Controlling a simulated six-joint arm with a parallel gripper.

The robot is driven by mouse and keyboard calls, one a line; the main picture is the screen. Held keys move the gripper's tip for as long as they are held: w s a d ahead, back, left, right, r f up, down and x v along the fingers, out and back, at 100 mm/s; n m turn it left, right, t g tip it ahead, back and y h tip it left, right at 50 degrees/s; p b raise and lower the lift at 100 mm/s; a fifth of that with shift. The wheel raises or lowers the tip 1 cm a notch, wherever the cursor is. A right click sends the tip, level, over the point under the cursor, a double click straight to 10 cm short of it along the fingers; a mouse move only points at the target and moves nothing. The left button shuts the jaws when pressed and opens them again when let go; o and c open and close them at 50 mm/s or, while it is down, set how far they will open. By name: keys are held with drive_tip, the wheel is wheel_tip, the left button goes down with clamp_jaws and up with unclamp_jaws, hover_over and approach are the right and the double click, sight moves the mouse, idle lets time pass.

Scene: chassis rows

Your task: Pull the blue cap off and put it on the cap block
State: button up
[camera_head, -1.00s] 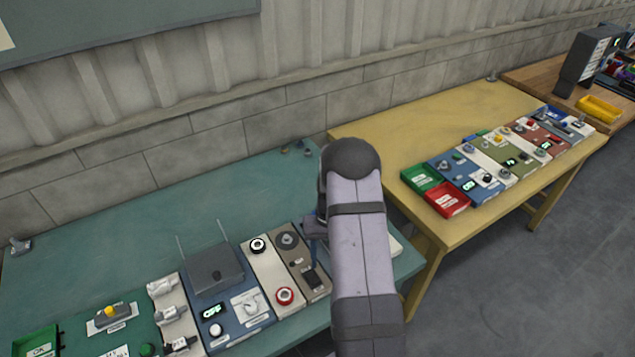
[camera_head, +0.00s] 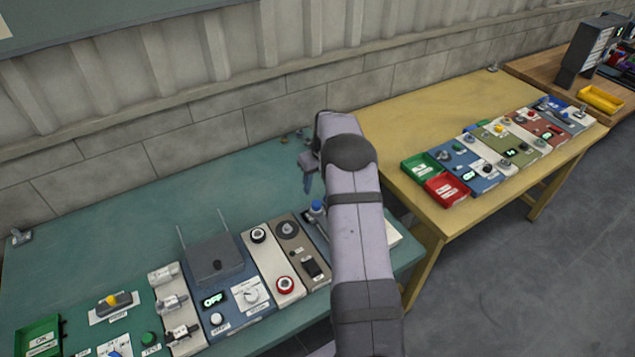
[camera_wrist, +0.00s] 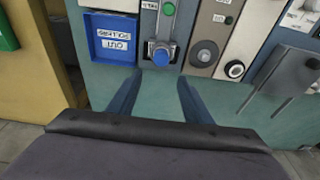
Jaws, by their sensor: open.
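The blue cap (camera_head: 317,207) shows just left of my arm in the head view. In the wrist view the blue cap (camera_wrist: 163,55) sits on a grey metal fitting on a narrow panel. My gripper (camera_head: 308,180) is above the back of the teal table, beyond the cap in the head view. In the wrist view my gripper (camera_wrist: 159,78) is open and empty, with its two blue fingers apart and the cap just past their tips. I cannot tell which part is the cap block. My arm hides part of the cap's panel in the head view.
A blue tray (camera_wrist: 108,52) with a label stands beside the cap's panel. A panel with a dark knob (camera_wrist: 205,54) is on its other side. A grey box with two antennas (camera_head: 213,258) stands further left. The back of the teal table (camera_head: 130,220) is mostly clear.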

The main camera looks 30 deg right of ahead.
sight(317, 204)
drive_tip(key=shift+f+b, duration=2.8)
drive_tip(key=shift+f, duration=1.65)
clamp_jaws()
